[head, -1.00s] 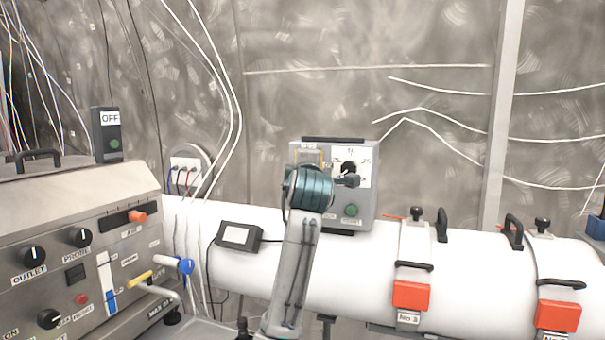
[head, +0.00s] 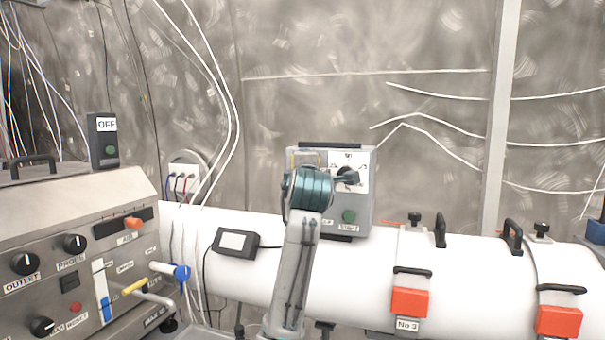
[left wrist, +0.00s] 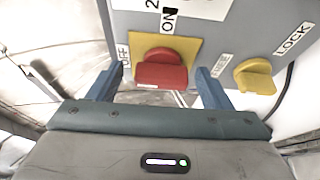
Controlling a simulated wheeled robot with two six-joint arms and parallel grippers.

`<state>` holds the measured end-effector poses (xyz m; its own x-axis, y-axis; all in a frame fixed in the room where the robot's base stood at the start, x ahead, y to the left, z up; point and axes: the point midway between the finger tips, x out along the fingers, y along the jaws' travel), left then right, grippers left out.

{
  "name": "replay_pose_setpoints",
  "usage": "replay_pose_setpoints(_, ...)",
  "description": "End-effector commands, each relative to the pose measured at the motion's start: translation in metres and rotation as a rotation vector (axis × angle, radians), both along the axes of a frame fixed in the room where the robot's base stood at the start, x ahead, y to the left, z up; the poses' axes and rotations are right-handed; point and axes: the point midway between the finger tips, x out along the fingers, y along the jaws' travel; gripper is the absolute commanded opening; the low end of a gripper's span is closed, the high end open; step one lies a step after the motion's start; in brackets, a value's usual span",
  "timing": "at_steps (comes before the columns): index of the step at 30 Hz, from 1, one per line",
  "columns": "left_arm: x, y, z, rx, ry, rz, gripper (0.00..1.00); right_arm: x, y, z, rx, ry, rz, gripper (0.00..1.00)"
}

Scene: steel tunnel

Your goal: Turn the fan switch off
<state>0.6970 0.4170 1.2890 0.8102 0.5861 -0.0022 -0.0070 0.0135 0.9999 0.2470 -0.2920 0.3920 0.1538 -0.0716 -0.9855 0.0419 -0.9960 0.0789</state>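In the left wrist view, a red switch knob (left wrist: 163,70) sits on a yellow plate (left wrist: 190,47) on a blue-grey box face. ON is printed above it and OFF to its left. My left gripper (left wrist: 160,84) is open, with one blue finger on each side of the knob; contact is not clear. In the head view, an arm, apparently my left, reaches up in front of a grey control box (head: 362,208) with a black dial knob and a green button. It hides part of that box, and the fingers are not clear there. My right gripper is not in view.
A yellow knob (left wrist: 255,76) marked LOCK is right of the red one. The white pipe (head: 370,275) runs below the grey box, with orange-red latches. A sloped control panel (head: 60,220) fills the left, with a dark OFF box (head: 104,140) behind it.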

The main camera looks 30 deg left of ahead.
Motion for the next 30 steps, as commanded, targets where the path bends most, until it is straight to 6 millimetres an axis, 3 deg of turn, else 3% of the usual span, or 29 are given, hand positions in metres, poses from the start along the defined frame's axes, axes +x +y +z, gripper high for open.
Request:
replay_pose_setpoints(9, -0.007, -0.006, -0.002, 0.000, 0.001, 0.000, 0.73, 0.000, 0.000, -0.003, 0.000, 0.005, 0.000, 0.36)
replay_pose_setpoints(21, -0.067, -0.052, -0.003, -0.003, -0.001, -0.003, 0.73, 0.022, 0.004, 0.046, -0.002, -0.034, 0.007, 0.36)
replay_pose_setpoints(30, -0.085, -0.064, -0.002, 0.000, 0.004, 0.000, 0.73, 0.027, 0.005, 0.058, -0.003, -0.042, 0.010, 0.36)
